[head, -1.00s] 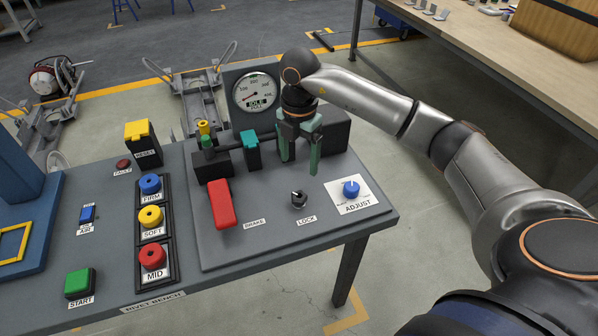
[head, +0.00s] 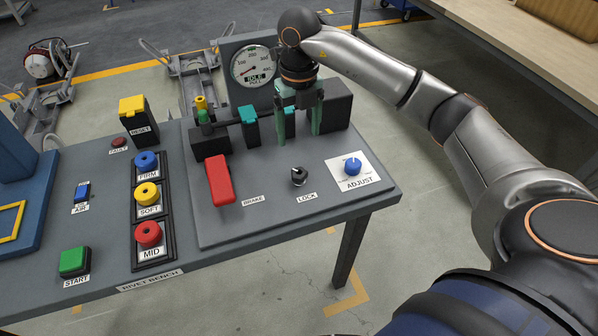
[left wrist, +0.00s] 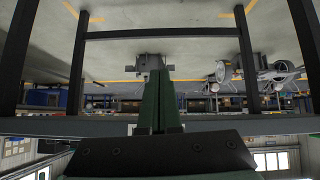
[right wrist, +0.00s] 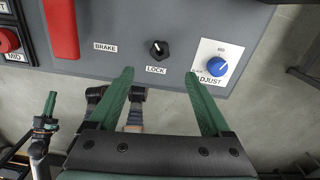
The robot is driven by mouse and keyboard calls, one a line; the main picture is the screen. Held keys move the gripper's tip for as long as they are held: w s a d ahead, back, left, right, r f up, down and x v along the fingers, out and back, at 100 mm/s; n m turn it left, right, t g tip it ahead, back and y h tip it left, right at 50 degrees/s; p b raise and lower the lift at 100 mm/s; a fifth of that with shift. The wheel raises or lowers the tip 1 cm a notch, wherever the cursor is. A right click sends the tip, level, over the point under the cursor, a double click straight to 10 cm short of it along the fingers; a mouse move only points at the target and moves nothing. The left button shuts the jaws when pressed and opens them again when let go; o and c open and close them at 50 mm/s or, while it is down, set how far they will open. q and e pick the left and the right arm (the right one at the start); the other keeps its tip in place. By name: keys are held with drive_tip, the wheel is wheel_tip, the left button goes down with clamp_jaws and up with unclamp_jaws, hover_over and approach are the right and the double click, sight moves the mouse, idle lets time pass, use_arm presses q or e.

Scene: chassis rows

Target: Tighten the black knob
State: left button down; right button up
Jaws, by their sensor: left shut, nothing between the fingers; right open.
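The black knob (head: 299,177) with a pale mark stands on the grey panel above the LOCK label. It also shows in the right wrist view (right wrist: 159,48), just beyond the fingertips and between their lines. My right gripper (head: 298,136) is open and empty, its green fingers pointing down behind the knob in the head view, apart from it. It also shows in the right wrist view (right wrist: 159,73).
A blue ADJUST knob (head: 353,167) is right of the black knob. A red BRAKE lever (head: 219,180) is to the left. The panel's front strip is clear.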

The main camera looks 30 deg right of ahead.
sight(300, 172)
wheel_tip(300, 172, down, 13)
drive_tip(key=n+b, duration=0.5)
drive_tip(key=n, duration=1.9)
drive_tip(key=shift+s+n, duration=0.15)
drive_tip(key=shift+n, duration=0.15)
clamp_jaws()
